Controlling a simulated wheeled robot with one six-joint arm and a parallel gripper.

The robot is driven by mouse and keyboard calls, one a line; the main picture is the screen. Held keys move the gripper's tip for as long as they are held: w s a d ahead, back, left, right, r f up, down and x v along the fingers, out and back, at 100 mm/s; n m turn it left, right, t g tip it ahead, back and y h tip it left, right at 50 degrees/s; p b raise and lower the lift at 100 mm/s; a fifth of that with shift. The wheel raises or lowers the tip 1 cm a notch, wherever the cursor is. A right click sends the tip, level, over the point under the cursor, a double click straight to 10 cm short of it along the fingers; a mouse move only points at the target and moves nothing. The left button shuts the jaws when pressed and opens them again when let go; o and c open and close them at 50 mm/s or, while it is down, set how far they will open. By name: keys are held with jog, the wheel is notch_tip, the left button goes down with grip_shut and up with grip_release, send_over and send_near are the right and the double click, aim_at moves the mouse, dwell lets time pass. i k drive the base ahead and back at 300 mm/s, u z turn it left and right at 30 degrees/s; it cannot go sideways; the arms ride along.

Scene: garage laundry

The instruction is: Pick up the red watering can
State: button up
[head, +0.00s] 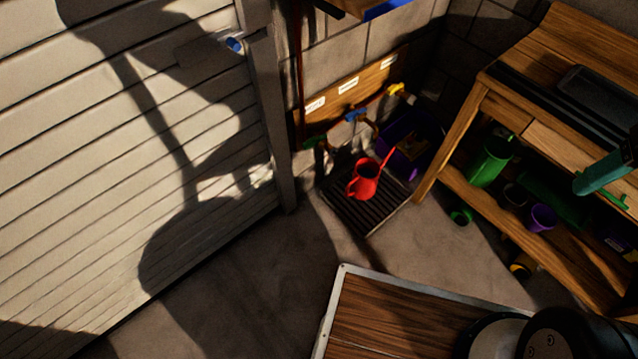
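The red watering can (363,181) stands on a dark slatted grate (352,213) on the floor, in the corner by the block wall. It looks upright, and its spout points up and to the right. Its opening shows dark from above. My gripper is not in the head view, so whether it is open or shut is hidden. Black rounded parts at the bottom right look like parts of my own arm.
A wooden workbench (452,142) stands to the right, with a green container (490,161) and a purple pot (542,217) on its lower shelf. A purple container (408,158) is right behind the can. Colored taps (355,115) are above it. Concrete floor (290,250) in front is clear.

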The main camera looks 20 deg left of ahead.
aim_at(367, 170)
jog(key=u, duration=0.45)
jog(key=k, duration=0.5)
jog(key=z, duration=1.45)
jog(key=i, duration=1.3)
jog(key=u, duration=2.3)
